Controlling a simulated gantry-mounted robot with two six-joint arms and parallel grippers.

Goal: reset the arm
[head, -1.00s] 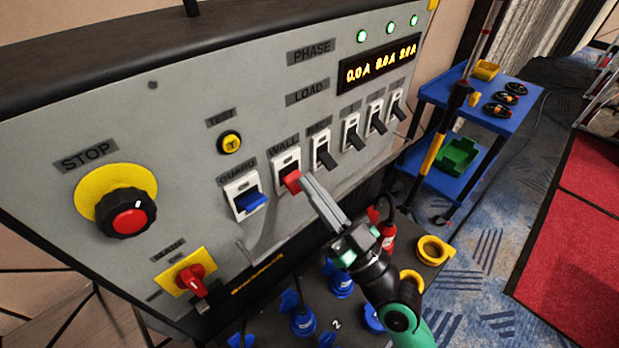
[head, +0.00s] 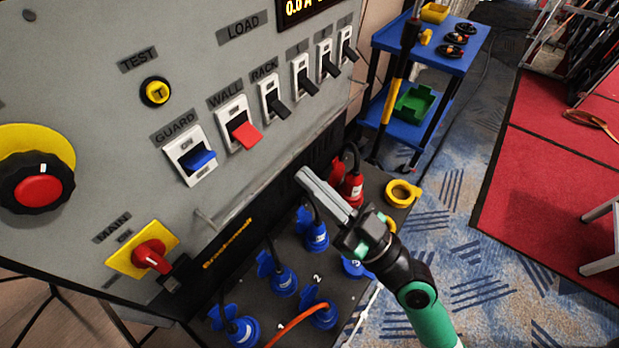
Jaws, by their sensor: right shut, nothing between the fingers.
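My right gripper (head: 304,178) is shut and empty. It hangs in front of the grey power panel (head: 120,100), below the switch row and above the socket box, apart from the switches. My right arm comes in from the lower right. The WALL switch with a red lever (head: 246,134) is to the gripper's upper left, its lever tilted down. The GUARD switch with a blue lever (head: 201,159) is left of it. The RACK switch (head: 277,102) and several others have black levers. My left gripper is not in view.
Blue plugs (head: 284,280) and a red plug (head: 353,187) sit in the socket box (head: 372,200) below the panel. An orange cable (head: 290,322) runs from one plug. A blue cart (head: 440,55) stands behind right. Patterned carpet (head: 460,230) is clear at right.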

